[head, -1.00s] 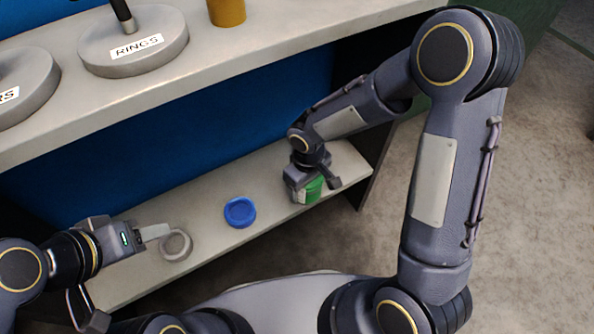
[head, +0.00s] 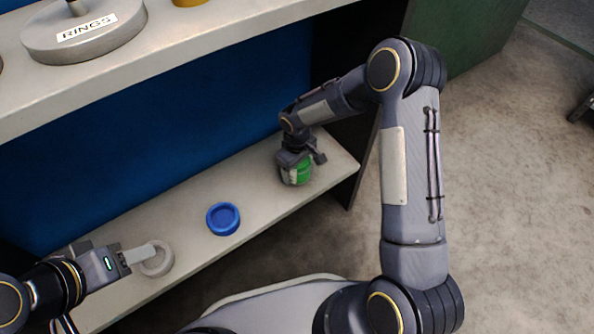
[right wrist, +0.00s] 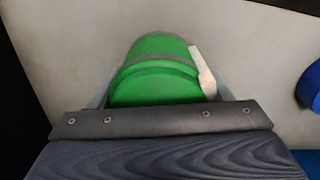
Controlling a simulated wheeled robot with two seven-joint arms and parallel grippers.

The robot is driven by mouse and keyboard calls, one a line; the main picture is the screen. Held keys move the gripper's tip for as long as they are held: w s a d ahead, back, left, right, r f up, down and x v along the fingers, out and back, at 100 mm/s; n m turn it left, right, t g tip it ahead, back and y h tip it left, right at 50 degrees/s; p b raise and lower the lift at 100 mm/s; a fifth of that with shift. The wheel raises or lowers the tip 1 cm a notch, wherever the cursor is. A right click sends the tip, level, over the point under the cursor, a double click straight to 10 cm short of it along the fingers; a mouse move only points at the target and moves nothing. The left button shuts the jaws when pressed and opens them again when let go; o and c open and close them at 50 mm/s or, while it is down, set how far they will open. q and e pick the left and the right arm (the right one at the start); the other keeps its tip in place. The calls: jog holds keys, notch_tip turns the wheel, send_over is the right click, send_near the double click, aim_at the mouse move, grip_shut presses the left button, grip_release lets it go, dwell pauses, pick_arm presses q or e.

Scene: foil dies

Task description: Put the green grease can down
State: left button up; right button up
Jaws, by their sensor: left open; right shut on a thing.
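The green grease can (head: 303,174) is at the right end of the lower shelf, under my right gripper (head: 297,168). My right gripper is shut on the can, with a finger on each side of it. In the right wrist view the can (right wrist: 155,68) fills the space between the fingers, with the pale shelf behind it. I cannot tell whether its base touches the shelf. My left gripper (head: 140,256) is open at the left part of the lower shelf, its fingers beside a grey ring (head: 157,262).
A blue round dish (head: 223,218) stands mid-shelf, left of the can; its edge shows in the right wrist view. The lower shelf (head: 185,225) is bare between the things. The upper shelf (head: 190,50) overhangs behind, holding a grey base labelled RINGS (head: 85,32) and a yellow thing.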

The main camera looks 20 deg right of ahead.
jog(key=shift+f, duration=0.45)
jog(key=shift+f, duration=0.2)
jog(key=o, duration=1.2)
jog(key=shift+o, duration=0.2)
jog(key=shift+r, duration=0.15)
jog(key=shift+r, duration=0.4)
notch_tip(320, 180, up, 11)
jog(key=p, duration=0.4)
jog(key=shift+r, duration=0.2)
